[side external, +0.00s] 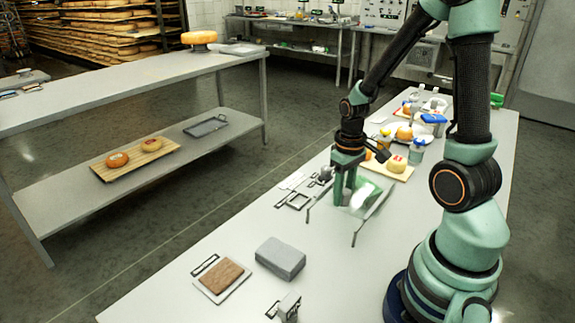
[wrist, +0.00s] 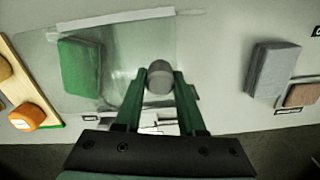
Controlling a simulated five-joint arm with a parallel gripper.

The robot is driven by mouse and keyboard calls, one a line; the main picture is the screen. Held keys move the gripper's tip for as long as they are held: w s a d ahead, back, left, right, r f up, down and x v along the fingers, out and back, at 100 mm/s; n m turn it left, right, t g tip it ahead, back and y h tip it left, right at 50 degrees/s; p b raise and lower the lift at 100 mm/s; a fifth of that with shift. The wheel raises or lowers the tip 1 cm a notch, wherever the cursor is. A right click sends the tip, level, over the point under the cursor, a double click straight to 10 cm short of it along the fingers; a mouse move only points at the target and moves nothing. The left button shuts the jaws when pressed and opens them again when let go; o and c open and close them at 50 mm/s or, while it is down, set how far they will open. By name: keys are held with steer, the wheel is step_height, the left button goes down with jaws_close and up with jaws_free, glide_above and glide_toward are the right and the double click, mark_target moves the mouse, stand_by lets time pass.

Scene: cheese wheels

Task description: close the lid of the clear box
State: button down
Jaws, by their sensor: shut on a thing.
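The clear box (side external: 368,196) stands on the table under my gripper, with a green block (wrist: 80,66) showing through its clear sides. A clear panel (wrist: 120,50), which looks like the lid, spreads across the wrist view; its exact tilt is hard to tell. My gripper (side external: 345,198) points down at the box's left side. In the wrist view its green fingers (wrist: 160,80) are closed on a round grey knob (wrist: 159,77) at the panel's right part. Whether the knob is fixed to the lid is not clear. The fingers partly hide the box's near edge.
A grey block (side external: 280,257) and a brown slab on a white tray (side external: 220,278) lie toward the near end. A board with cheese (side external: 396,168), bottles and a blue-topped item (side external: 433,118) crowd the far end. The table's near left is mostly clear.

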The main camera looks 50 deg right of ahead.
mark_target(359, 186)
steer(key=d, duration=0.9)
steer(key=shift+w+d, duration=0.1)
steer(key=c, duration=0.5)
jaws_free()
step_height(359, 186, up, 12)
steer(key=shift+r, duration=0.1)
steer(key=a+r+n+t, duration=0.1)
steer(key=a+r+t, duration=0.1)
steer(key=a, duration=0.9)
steer(key=w+a+r+n+t, duration=0.1)
steer(key=a+r+t, duration=0.2)
steer(key=a, duration=0.8)
steer(key=shift+w+a+r+t, duration=0.2)
steer(key=shift+r+t, duration=0.1)
steer(key=shift+r, duration=0.4)
